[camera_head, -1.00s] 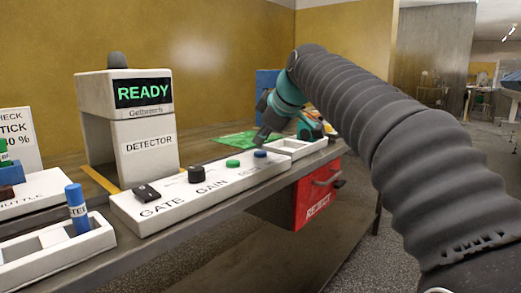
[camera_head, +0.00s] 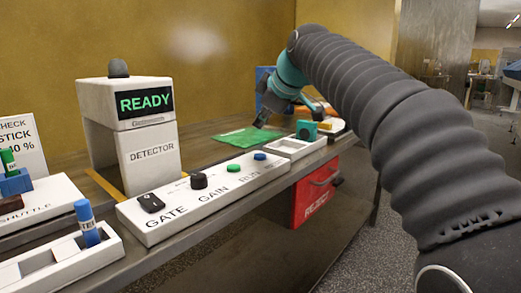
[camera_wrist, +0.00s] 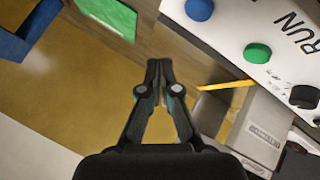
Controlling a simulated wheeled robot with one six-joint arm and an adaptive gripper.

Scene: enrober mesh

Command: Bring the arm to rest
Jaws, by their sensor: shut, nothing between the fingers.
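My arm (camera_head: 375,100) reaches in from the right, sleeved in dark ribbed grey, and bends down at a teal wrist. My gripper (camera_head: 261,123) hangs above the bench near the green sheet, clear of the control panel. In the wrist view my gripper (camera_wrist: 158,64) is shut with its fingertips together and nothing between them. It touches nothing that I can see.
The white control panel (camera_head: 160,222) with knobs and buttons lies along the bench. The detector (camera_head: 148,160) reads READY. A green sheet (camera_head: 243,136), a white tray (camera_head: 292,151) and a blue bin (camera_head: 262,76) are near my gripper. A red reject box (camera_head: 314,193) hangs below.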

